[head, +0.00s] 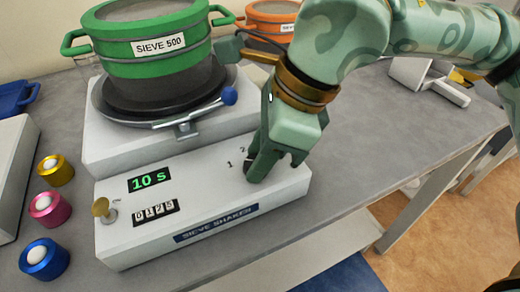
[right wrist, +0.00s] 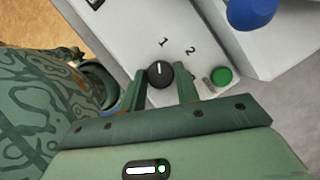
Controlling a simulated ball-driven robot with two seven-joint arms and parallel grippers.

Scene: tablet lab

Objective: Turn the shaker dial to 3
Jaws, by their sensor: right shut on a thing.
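The sieve shaker (head: 220,205) is a white box with a green-lit display (head: 149,180) reading 10 s. Its black dial (right wrist: 159,75) shows in the right wrist view, with a white mark pointing up, roughly toward the printed 1. The numerals 1 and 2 are visible; I cannot see a 3. My right gripper (head: 255,170) reaches down at the right part of the panel and is shut on the dial, a finger on each side in the right wrist view (right wrist: 163,90). In the head view the gripper largely hides the dial. My left gripper is not in view.
A green sieve (head: 155,50) labelled SIEVE 500 stands on the shaker, with a blue-knobbed lever (head: 229,96) below it. An orange sieve (head: 272,20) stands behind. Yellow, pink and blue pots (head: 42,259) stand left.

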